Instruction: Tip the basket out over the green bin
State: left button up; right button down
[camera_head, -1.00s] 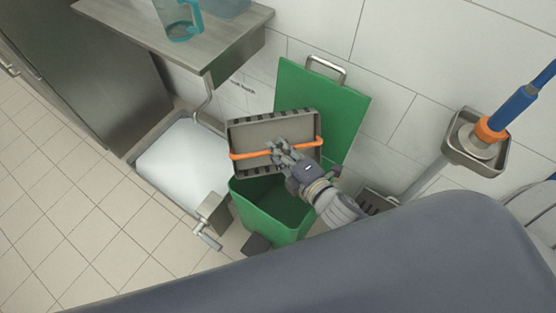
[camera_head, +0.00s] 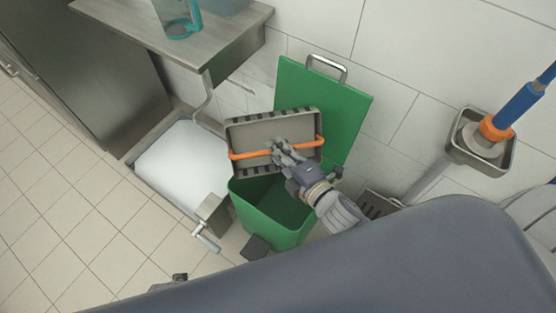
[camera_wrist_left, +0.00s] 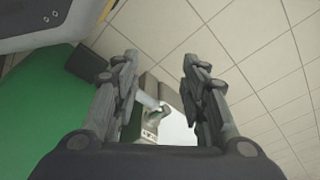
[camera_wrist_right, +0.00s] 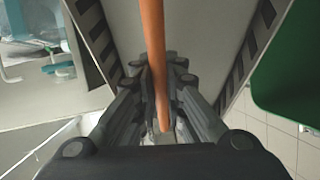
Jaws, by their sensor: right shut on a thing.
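The grey basket (camera_head: 250,132) with dark slots along its rim and an orange handle (camera_head: 243,155) hangs above the green bin (camera_head: 268,213). Its open side faces my head camera, and no contents show inside. The bin's green lid (camera_head: 335,105) stands open against the wall. My right gripper (camera_head: 278,148) is shut on the orange handle, which also runs between the fingers in the right wrist view (camera_wrist_right: 153,50). My left gripper (camera_wrist_left: 160,75) is open and empty, with its fingers apart over the floor; green shows at the left of that view.
A white-filled basin (camera_head: 180,160) with a crank sits left of the bin. A steel shelf (camera_head: 190,50) with a teal jug (camera_head: 178,18) is above it. A blue-handled tool stands in a wall holder (camera_head: 485,150) at right. Tiled floor is clear at left.

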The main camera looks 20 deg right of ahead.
jog(key=t+b, duration=0.1)
jog(key=b, duration=0.3)
jog(key=shift+n+t+b, duration=0.3)
jog(key=shift+t+b, duration=0.2)
jog(key=shift+b, duration=0.55)
jog(key=shift+r, duration=0.1)
pick_arm(q)
notch_tip(320, 180, up, 19)
jog(key=w+t, duration=0.1)
jog(key=shift+f, duration=0.15)
jog(key=shift+w, duration=0.15)
